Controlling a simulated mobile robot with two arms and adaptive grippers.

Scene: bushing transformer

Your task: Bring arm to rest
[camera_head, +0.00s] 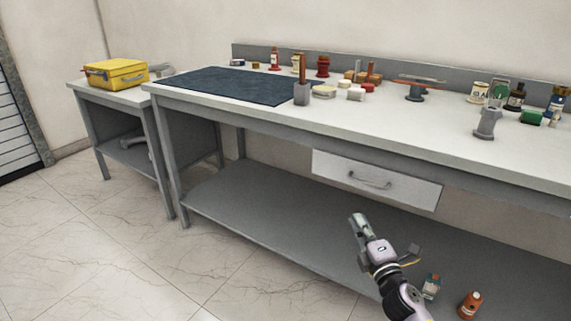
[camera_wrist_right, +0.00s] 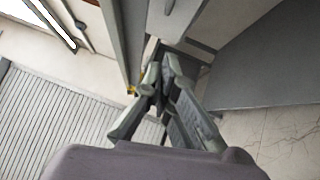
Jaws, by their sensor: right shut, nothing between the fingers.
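My right gripper (camera_head: 359,222) shows in the head view, in front of the workbench, below its drawer and over the lower shelf in the picture. It points up and to the left. Its fingers also show in the right wrist view (camera_wrist_right: 166,75), closed at the tips with nothing held. My right arm (camera_head: 390,275) comes in from the bottom edge. My left gripper is not in view.
The workbench (camera_head: 440,137) bears a dark mat (camera_head: 240,86), bottles and small tools. Its drawer (camera_head: 375,180) is shut. A bottle (camera_head: 469,304) and a small box (camera_head: 431,287) stand low at right. A yellow toolbox (camera_head: 116,73) sits on a side table. The left floor is clear.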

